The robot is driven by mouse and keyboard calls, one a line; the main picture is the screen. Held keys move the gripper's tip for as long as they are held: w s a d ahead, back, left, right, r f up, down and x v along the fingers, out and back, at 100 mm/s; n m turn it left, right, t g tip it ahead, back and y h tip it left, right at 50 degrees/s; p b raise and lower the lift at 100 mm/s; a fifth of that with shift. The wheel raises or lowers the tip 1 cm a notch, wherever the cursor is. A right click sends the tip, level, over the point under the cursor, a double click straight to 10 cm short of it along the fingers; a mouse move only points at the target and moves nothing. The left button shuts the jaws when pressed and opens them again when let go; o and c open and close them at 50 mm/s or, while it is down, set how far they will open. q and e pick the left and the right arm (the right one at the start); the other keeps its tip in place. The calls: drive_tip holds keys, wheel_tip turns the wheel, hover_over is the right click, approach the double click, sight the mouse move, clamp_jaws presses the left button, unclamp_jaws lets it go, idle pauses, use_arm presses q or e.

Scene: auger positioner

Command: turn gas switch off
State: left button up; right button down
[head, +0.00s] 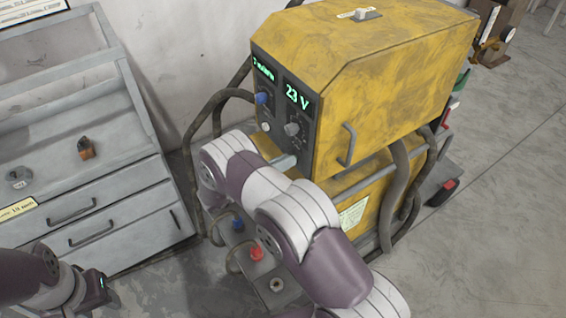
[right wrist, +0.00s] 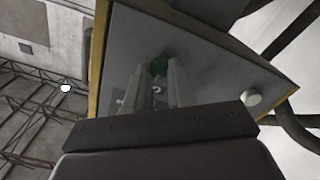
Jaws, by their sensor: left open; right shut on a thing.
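The yellow welding machine (head: 385,70) stands at the centre of the head view, with a dark front panel (head: 312,122) showing lit green readouts. In the head view my right arm covers the lower part of the panel. My left gripper (head: 100,290) is open and empty at the lower left, away from the machine.
A blue knob (head: 262,98) and a grey knob (head: 291,129) sit on the panel. A grey drawer cabinet (head: 95,215) stands at left with an orange-brown part (head: 86,149) on it. Thick hoses (head: 393,190) hang around the machine. Floor at right is clear.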

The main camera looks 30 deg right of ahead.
drive_tip(key=n, duration=1.1)
drive_tip(key=shift+f+p, duration=0.1)
drive_tip(key=shift+p, duration=0.2)
drive_tip(key=shift+n, duration=0.3)
drive_tip(key=c, duration=1)
unclamp_jaws()
drive_tip(key=shift+w, duration=0.1)
